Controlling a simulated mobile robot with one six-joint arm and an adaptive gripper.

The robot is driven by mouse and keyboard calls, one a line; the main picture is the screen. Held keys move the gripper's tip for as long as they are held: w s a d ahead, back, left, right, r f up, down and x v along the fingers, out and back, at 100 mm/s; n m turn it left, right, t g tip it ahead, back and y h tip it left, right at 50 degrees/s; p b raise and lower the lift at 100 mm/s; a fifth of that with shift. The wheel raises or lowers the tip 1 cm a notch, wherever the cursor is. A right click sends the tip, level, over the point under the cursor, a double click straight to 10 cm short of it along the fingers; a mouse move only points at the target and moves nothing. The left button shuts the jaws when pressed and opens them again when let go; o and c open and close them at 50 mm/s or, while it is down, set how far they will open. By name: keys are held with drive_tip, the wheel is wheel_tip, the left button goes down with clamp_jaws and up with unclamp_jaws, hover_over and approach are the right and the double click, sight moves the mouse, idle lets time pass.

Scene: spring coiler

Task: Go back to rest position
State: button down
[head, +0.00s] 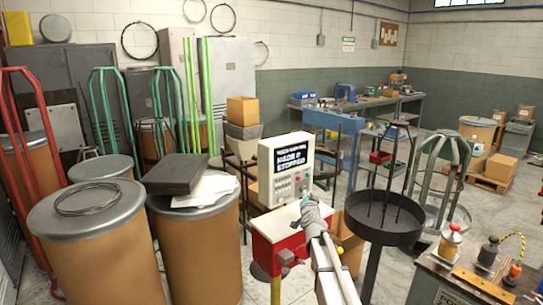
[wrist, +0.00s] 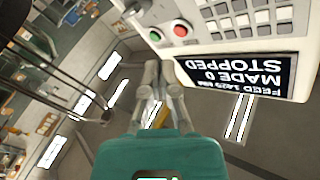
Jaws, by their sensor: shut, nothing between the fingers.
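My gripper (head: 306,200) is shut and empty, at the lower right of the cream control box (head: 287,185) in the head view. In the wrist view my gripper (wrist: 162,75) points up the picture with its fingers together, just beside the control panel (wrist: 250,35). The panel appears upside down there, with a red button (wrist: 181,31), a green button (wrist: 155,36) and rows of keys. Its screen (wrist: 243,78) reads MADE 0 and STOPPED. I cannot tell the exact gap between fingertips and panel.
A red machine body (head: 290,237) stands below the box. A dark round tray on a post (head: 372,228) is close on the right. Brown drums (head: 95,255) crowd the left. A bench with bottles (head: 430,285) is at the lower right. Open floor (head: 398,268) shows between tray and bench.

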drive_tip(key=s+a+f+n+g+y+p, duration=0.1)
drive_tip(key=s+a+f+n+g+y, duration=0.15)
drive_tip(key=s+f+g, duration=0.45)
drive_tip(key=s+a+f+n+g+y+p, duration=0.1)
drive_tip(key=s+a+f+n+g, duration=0.2)
drive_tip(key=s, duration=0.8)
drive_tip(key=s+d+f+g+h, duration=0.1)
drive_tip(key=s+d+g, duration=0.1)
drive_tip(key=s, duration=0.5)
drive_tip(key=s+d+f+g+h+p, duration=0.1)
drive_tip(key=s+d+f+g, duration=0.1)
drive_tip(key=s, duration=0.6)
drive_tip(key=s+d+f+g+h, duration=0.1)
drive_tip(key=s+d+g, duration=0.3)
drive_tip(key=s, duration=0.4)
drive_tip(key=shift+f+n+p, duration=0.4)
drive_tip(key=shift+f+n, duration=0.05)
drive_tip(key=shift+f, duration=0.1)
drive_tip(key=shift+h, duration=0.25)
